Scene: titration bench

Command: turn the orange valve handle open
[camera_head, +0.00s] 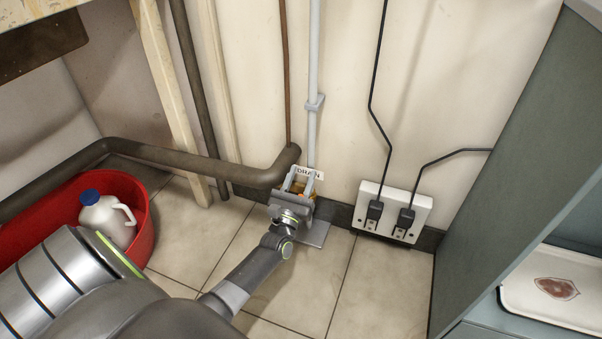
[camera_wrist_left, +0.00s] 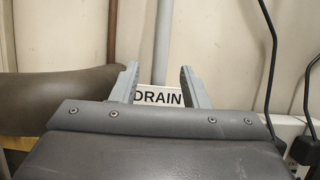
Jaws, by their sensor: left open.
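The orange valve handle (camera_head: 296,194) shows only in small patches in the head view, behind and between the fingers of my left gripper. My left gripper (camera_head: 300,177) is open and stands at the valve, by the foot of the grey vertical pipe. In the left wrist view its two fingers (camera_wrist_left: 160,85) are spread apart, with the white DRAIN label (camera_wrist_left: 158,97) seen between them. The handle itself is hidden in the left wrist view, so I cannot tell whether the fingers touch it. My right gripper is not in view.
A thick brown pipe (camera_head: 190,163) ends just left of the valve. A white socket box (camera_head: 392,212) with two black plugs stands to the right. A red tub (camera_head: 144,235) with a white jug (camera_head: 106,222) is at the left. A green cabinet side (camera_head: 520,150) bounds the right.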

